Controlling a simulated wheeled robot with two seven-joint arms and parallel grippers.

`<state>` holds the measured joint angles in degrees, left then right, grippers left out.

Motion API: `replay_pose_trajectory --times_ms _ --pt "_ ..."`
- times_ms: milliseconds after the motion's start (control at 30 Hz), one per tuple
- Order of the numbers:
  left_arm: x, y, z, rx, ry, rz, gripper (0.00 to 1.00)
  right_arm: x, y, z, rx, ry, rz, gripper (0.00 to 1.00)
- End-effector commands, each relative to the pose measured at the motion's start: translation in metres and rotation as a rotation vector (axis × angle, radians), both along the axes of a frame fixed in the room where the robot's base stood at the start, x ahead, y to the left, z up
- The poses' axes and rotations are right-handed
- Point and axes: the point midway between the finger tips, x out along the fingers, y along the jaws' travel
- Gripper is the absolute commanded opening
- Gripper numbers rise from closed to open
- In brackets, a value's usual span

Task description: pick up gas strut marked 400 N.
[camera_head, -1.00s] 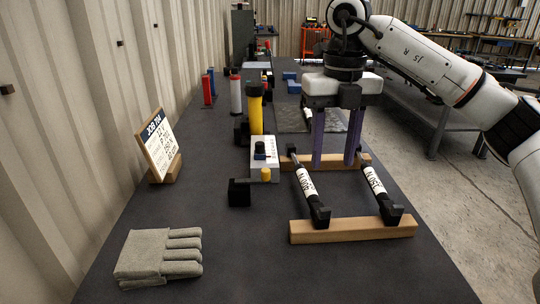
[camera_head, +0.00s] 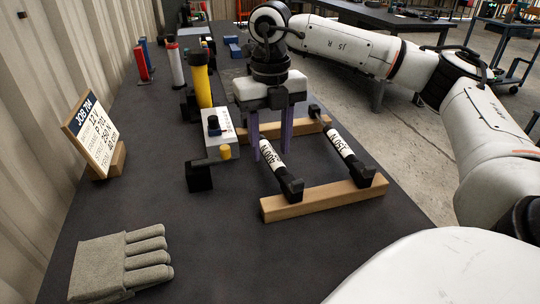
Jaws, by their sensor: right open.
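Two gas struts lie side by side across two wooden rests in the head view, black with white labels. The left strut (camera_head: 273,158) has a label with what looks like two zeros, probably 400 N. The right strut (camera_head: 340,143) has a label that seems to end in 50, but both read upside down and are small. My right gripper (camera_head: 271,152) points down with its purple fingers apart, one on either side of the left strut's upper part. It hides that strut's far end. I cannot tell how low the fingertips are. My left gripper is out of view.
The near wooden rest (camera_head: 325,200) and far rest (camera_head: 313,125) carry the struts. A job card (camera_head: 92,130) and a grey glove (camera_head: 120,265) are farther left.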

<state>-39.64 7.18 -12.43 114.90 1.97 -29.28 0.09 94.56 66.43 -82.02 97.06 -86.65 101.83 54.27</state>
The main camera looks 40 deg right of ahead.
Motion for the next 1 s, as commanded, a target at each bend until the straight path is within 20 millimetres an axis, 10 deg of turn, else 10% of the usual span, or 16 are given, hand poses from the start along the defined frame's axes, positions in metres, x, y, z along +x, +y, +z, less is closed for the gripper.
replay_pose_trajectory --times_ms 333,600,1000 --pt "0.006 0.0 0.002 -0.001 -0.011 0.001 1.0 0.0 0.0 -0.011 0.0 0.0 0.0 0.43" --pt "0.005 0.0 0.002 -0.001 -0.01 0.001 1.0 0.0 0.0 -0.01 0.0 0.0 0.0 0.0" --pt "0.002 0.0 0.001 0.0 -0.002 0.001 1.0 0.001 0.0 0.005 0.001 -0.004 0.0 0.0"
